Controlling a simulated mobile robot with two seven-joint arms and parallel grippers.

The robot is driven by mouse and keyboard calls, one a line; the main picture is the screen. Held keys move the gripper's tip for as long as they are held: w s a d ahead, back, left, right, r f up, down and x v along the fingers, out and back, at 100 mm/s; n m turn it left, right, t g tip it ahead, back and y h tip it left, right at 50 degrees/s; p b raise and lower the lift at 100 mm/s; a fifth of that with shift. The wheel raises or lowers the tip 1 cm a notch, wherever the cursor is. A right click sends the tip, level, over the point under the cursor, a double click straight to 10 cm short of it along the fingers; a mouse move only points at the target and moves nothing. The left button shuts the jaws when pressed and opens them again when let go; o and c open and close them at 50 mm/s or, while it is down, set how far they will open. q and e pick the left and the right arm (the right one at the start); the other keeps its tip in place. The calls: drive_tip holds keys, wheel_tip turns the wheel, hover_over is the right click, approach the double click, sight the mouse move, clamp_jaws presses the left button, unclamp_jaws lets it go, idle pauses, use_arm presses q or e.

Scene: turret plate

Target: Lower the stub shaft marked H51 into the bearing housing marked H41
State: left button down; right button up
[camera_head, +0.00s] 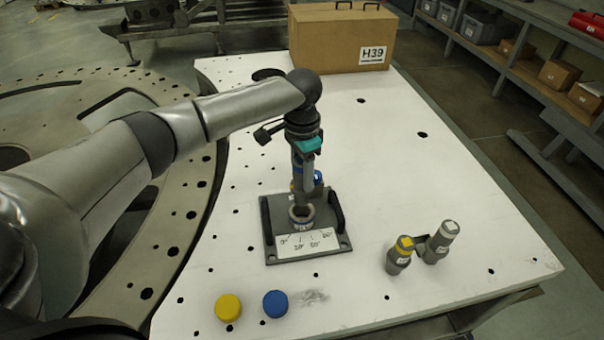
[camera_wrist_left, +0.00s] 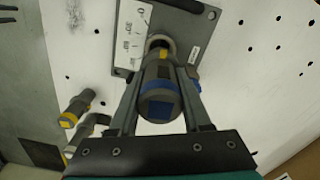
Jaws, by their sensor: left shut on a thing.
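My left gripper (camera_head: 304,184) is shut on a grey stub shaft with a blue band, directly above the dark base plate. In the left wrist view the shaft (camera_wrist_left: 160,94) lies between the fingers, its blue end facing the camera and a yellow band near its far end. The bearing housing (camera_head: 302,214) is a round, ring-topped socket on the plate; in the left wrist view its ring (camera_wrist_left: 161,41) surrounds the view of the shaft's far end. I cannot tell whether the tip is inside the bore or just above it. Markings H51 and H41 are not legible. My right gripper is not in view.
The base plate (camera_head: 271,244) has side handles and an angle scale. A yellow-topped shaft (camera_head: 399,256) and a grey-topped one (camera_head: 441,241) stand at right. A yellow cap (camera_head: 228,307) and blue cap (camera_head: 275,304) lie in front. Box H39 (camera_head: 325,42) stands behind.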

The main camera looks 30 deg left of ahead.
sight(302, 200)
use_arm(q)
drive_tip(key=shift+f+b, duration=1.3)
drive_tip(key=shift+b, duration=0.25)
drive_tip(key=shift+f, duration=0.95)
drive_tip(key=shift+f+b, duration=0.7)
drive_tip(key=shift+f, duration=1.35)
drive_tip(key=c, duration=0.6)
unclamp_jaws()
drive_tip(key=o, duration=0.3)
drive_tip(key=shift+s+f, duration=0.1)
